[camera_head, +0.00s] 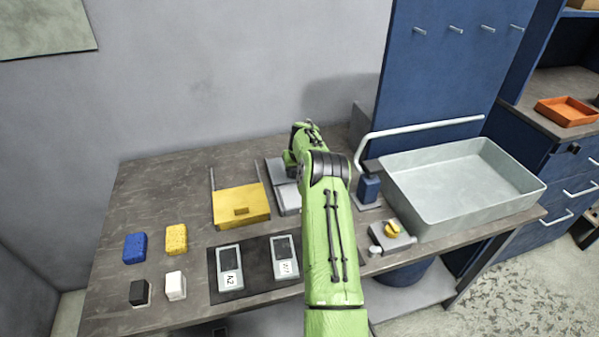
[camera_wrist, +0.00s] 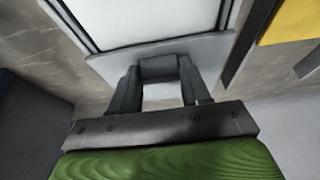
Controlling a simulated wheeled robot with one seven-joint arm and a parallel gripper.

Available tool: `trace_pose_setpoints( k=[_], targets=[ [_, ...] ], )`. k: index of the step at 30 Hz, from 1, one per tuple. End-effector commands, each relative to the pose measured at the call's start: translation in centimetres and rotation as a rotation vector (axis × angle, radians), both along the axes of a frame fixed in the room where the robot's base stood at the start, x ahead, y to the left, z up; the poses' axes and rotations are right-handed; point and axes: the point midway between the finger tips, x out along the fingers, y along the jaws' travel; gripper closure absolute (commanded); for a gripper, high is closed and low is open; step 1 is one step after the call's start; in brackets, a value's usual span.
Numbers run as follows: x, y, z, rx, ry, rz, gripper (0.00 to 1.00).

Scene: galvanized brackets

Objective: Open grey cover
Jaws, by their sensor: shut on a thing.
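The grey cover (camera_head: 289,198) is on the table, right of the yellow cover (camera_head: 241,206) and partly hidden behind my green arm. In the wrist view, a pale grey plate of it (camera_wrist: 105,66) borders a white panel with dark edges. My gripper (camera_wrist: 160,84) has its two dark fingers on either side of a grey handle (camera_wrist: 158,68) on this plate and is shut on it. In the head view my arm hides the fingertips and the handle. How far the cover is tilted is hard to tell. The yellow cover also shows in the wrist view (camera_wrist: 288,22).
Two devices, one marked A2 (camera_head: 230,267), lie on a dark mat (camera_head: 257,286) in front. Blue (camera_head: 134,248) and yellow sponges (camera_head: 176,239) and black and white blocks are at left.

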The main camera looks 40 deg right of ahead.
Motion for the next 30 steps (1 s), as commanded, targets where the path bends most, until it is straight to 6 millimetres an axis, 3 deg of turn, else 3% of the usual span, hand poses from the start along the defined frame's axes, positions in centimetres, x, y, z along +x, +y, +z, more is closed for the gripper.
trace_pose_setpoints(
  k=[11,12,17,26,30],
  targets=[
    [0.3,-0.2,0.0,-0.006,0.0,0.003,1.0],
    [0.3,-0.2,0.0,-0.006,0.0,0.003,0.51],
    [0.3,-0.2,0.0,-0.004,0.0,0.003,0.28],
    [0.2,-0.1,0.3,-0.004,-0.001,0.003,0.28],
    [-0.5,0.2,2.6,-0.006,-0.002,0.003,0.28]
  ],
)
